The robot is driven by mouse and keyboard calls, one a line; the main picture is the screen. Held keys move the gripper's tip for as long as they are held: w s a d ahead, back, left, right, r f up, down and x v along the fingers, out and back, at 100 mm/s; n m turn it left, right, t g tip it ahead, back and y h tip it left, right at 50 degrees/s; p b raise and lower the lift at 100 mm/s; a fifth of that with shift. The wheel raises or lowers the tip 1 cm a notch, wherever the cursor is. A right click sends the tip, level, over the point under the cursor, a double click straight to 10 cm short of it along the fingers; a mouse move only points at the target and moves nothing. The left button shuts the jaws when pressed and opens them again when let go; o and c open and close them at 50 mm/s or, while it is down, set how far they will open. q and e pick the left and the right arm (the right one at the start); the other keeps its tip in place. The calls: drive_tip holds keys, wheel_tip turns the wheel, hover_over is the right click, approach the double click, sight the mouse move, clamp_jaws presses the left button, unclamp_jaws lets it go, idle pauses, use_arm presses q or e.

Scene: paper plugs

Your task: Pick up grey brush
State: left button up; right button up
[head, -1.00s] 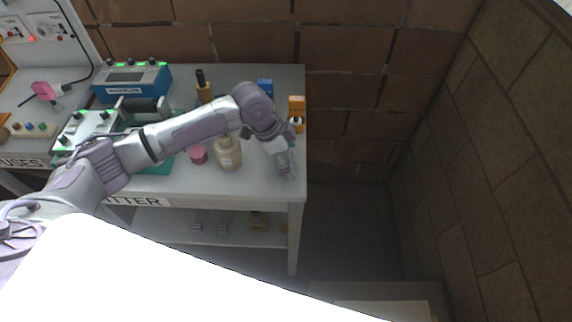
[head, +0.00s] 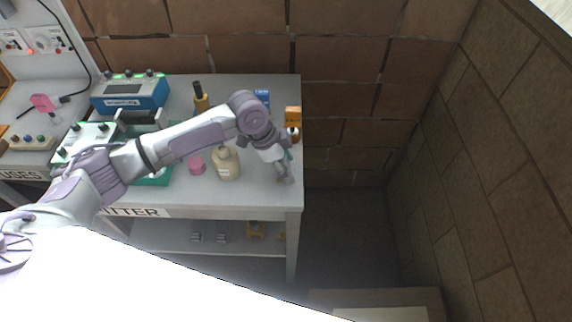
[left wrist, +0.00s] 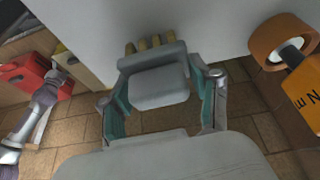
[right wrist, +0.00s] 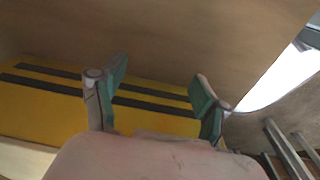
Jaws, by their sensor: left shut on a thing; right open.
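The grey brush (left wrist: 158,86) is a grey block with pale yellow bristles (left wrist: 152,44) at its far end in the left wrist view. My left gripper (left wrist: 162,92) has one finger on each side of it and is shut on it. In the head view my left gripper (head: 284,170) is over the right end of the white table, and the brush is too small and covered to make out clearly. My right gripper (right wrist: 160,82) is open and empty in the right wrist view. It is out of the head view.
The table (head: 240,195) ends just right of my left gripper. A beige bottle (head: 226,164) and a pink jar (head: 196,166) stand left. Yellow-black striping (right wrist: 40,105) lies beyond my right gripper.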

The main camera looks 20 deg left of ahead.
use_arm(q)
drive_tip(key=r+p, duration=0.3)
drive_tip(key=s+d+r+p, duration=0.1)
drive_tip(key=r+p, duration=0.1)
drive_tip(key=s+d+r+p, duration=0.5)
drive_tip(key=s+d+p, duration=0.1)
drive_tip(key=d+p, duration=0.2)
drive_tip(key=shift+s+p, duration=0.25)
drive_tip(key=shift+p, duration=0.45)
drive_tip(key=o, duration=0.7)
drive_tip(key=c, duration=0.5)
